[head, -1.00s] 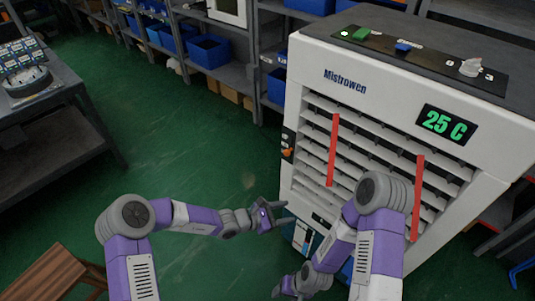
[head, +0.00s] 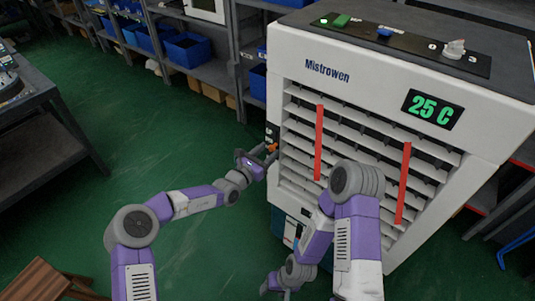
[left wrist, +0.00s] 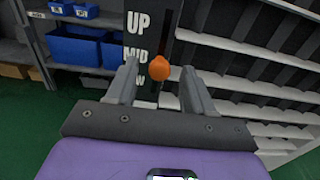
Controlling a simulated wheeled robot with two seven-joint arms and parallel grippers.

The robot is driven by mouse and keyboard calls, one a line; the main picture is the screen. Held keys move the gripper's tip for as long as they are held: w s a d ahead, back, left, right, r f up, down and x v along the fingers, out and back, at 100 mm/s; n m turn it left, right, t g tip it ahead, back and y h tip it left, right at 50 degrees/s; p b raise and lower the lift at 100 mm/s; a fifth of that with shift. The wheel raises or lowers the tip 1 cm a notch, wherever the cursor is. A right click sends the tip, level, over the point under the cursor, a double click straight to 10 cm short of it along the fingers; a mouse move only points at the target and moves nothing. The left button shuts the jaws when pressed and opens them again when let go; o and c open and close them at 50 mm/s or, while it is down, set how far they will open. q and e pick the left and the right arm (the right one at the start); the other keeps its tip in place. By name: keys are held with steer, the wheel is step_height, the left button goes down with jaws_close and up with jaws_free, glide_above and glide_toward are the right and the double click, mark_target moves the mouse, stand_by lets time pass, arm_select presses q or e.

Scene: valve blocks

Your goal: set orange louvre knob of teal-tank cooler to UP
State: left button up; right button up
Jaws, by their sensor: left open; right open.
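The cooler (head: 350,60) is a white cabinet with slatted louvres and a dark teal tank (head: 278,222) low on its front. In the head view the knob (head: 272,147) is small and close to my left fingertips. My left gripper (head: 266,156) is open, its fingers (left wrist: 160,85) on either side of the knob in the left wrist view; contact cannot be told. My right gripper (head: 272,288) is low before the cooler, away from the knob.
Green and blue controls, a clear knob (head: 453,49) and a 25 C display (head: 432,109) are on the cooler. Red strips (head: 319,142) hang over the louvres. Shelves with blue bins (head: 195,50) stand behind. A workbench (head: 45,120) is at left; green floor between is clear.

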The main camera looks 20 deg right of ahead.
arm_select(q)
steer(key=shift+w+d, duration=0.15)
steer(key=shift+d, duration=0.1)
jaws_close()
stand_by(0.3)
step_height(320, 180, up, 5)
steer(key=p, duration=0.4)
steer(key=shift+f, duration=0.2)
steer(key=shift+c, duration=0.5)
jaws_free()
steer(key=shift+o, duration=0.5)
steer(key=shift+f, duration=0.1)
